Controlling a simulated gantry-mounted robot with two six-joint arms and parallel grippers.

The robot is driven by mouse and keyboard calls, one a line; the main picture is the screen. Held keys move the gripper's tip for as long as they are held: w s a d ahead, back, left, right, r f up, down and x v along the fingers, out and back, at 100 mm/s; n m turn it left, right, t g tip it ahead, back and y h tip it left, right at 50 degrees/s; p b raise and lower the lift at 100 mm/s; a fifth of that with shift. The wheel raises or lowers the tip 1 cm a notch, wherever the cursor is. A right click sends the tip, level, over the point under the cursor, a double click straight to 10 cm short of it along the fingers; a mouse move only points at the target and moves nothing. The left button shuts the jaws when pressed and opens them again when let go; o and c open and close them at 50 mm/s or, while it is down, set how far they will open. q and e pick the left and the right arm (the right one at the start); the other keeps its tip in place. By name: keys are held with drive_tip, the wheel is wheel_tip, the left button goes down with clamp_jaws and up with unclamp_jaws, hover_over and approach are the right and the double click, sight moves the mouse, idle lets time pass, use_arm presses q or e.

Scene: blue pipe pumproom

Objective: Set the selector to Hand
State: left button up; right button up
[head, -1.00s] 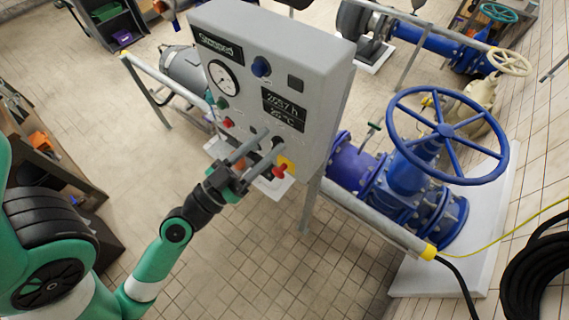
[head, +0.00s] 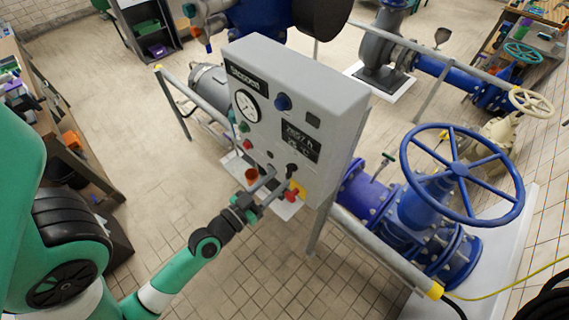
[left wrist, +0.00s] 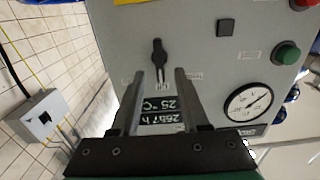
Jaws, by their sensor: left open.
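The selector (head: 291,168) is a black knob low on the grey control panel's front. In the left wrist view, which shows the panel upside down, the selector (left wrist: 158,52) stands upright in the picture with small labels on either side, too small to read. My left gripper (head: 280,175) is open and empty in front of the panel's lower part. In the left wrist view its fingers (left wrist: 160,76) point at the selector, one on each side of its line, with the knob just beyond the tips and not gripped. My right gripper is not in view.
A red emergency stop on yellow (head: 295,193) is close beside the fingers. The panel (head: 330,85) also carries a gauge (head: 247,106), a blue knob (head: 283,102), buttons and a display. A blue valve handwheel (head: 462,170) stands to the right. Open tiled floor lies left.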

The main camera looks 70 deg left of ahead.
sight(286, 173)
use_arm(q)
drive_tip(key=shift+p+x, duration=0.4)
drive_tip(key=shift+x, duration=1.45)
drive_tip(key=shift+f, duration=0.1)
clamp_jaws()
